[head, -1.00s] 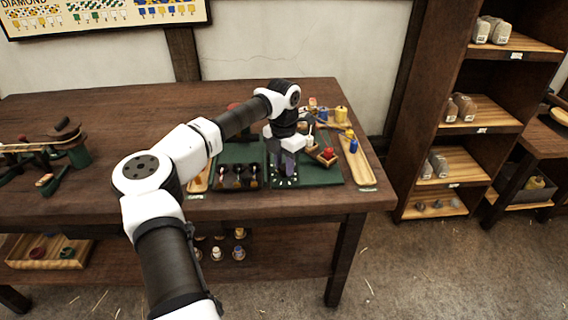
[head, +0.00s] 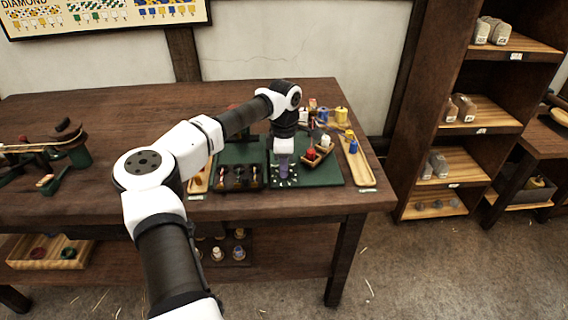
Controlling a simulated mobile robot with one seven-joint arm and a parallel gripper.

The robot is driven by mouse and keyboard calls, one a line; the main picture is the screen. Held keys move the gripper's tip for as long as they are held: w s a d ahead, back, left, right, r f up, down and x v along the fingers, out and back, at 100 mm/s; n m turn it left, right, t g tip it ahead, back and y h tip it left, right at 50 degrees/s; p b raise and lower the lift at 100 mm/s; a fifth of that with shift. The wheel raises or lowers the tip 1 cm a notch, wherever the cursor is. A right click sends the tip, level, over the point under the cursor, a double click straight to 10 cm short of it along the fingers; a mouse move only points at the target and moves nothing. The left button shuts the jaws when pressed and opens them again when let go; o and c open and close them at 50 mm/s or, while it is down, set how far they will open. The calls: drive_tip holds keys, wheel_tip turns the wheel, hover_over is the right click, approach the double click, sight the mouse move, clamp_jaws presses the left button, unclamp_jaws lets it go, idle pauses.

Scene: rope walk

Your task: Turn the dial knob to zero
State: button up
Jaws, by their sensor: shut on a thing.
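The dial (head: 292,180) lies on the green mat near the front edge of the table, with pale marks in a ring around its middle. My gripper (head: 283,172) points straight down over the dial and is shut on the knob at its centre. The fingers and wrist hide most of the knob, so its pointer and the mark it faces cannot be made out.
A dark tray with several bobbins (head: 238,186) stands close on the left. A small wooden tray (head: 318,156) with spools is on the right, with a long wooden tray (head: 364,174) beyond it.

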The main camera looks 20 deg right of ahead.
drive_tip(key=shift+m, duration=0.4)
drive_tip(key=o, duration=1)
drive_tip(key=shift+c, duration=0.2)
drive_tip(key=shift+r, duration=0.1)
wheel_tip(320, 180, up, 14)
drive_tip(key=b, duration=0.1)
drive_tip(key=shift+b, duration=0.4)
drive_tip(key=shift+w, duration=0.1)
